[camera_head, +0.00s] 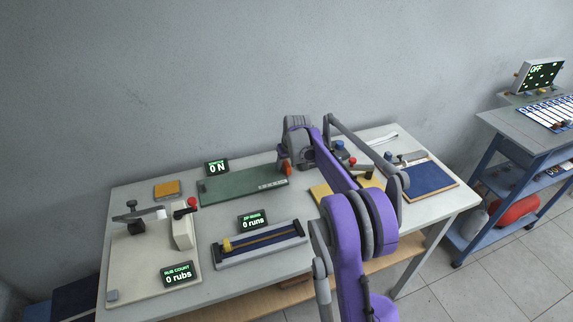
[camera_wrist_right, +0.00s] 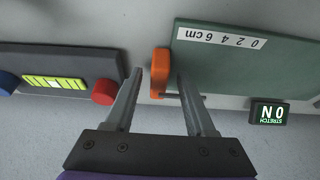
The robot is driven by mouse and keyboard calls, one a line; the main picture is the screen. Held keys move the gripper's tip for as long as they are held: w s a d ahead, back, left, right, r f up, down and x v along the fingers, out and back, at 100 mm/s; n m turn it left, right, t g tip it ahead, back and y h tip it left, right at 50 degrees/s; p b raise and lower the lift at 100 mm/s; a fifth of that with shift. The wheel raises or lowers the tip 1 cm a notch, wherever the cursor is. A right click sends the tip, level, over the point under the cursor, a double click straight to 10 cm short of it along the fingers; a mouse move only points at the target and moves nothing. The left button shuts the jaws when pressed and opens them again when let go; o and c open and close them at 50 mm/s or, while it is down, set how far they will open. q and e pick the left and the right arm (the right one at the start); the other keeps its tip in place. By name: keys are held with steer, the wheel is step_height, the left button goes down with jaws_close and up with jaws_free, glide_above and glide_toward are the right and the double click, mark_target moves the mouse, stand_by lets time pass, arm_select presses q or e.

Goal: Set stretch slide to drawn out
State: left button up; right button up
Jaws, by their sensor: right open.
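The stretch slide is a green board (camera_head: 243,185) with a white 0 2 4 6 cm scale at one end. It also shows in the right wrist view (camera_wrist_right: 240,70). Its orange handle (camera_wrist_right: 160,72) sits at the 0–6 cm end of the board, and shows in the head view (camera_head: 285,168). The STRETCH display (camera_head: 217,168) reads 0 N. My right gripper (camera_wrist_right: 159,74) is open, and the orange handle appears between its two fingertips in the wrist view. I cannot tell whether either finger touches it. My left gripper is in neither view.
A black box with red and blue knobs (camera_wrist_right: 60,72) lies beside the right gripper. My right arm covers the table's middle right.

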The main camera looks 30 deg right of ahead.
steer(key=d+v, duration=0.1)
steer(key=v, duration=0.9)
steer(key=shift+s+a+r, duration=0.15)
steer(key=shift+a+r, duration=0.1)
steer(key=shift+a, duration=0.25)
steer(key=s+a+n, duration=0.1)
steer(key=s+a, duration=1.2)
steer(key=a, duration=0.2)
steer(key=s+a+f, duration=0.4)
steer(key=s+a, duration=0.1)
steer(key=s, duration=0.4)
steer(key=s+a+f+n+t+y, duration=0.1)
steer(key=s+a+f, duration=0.4)
steer(key=s, duration=0.5)
steer(key=shift+s+f+n, duration=0.25)
steer(key=shift+s+n, duration=0.05)
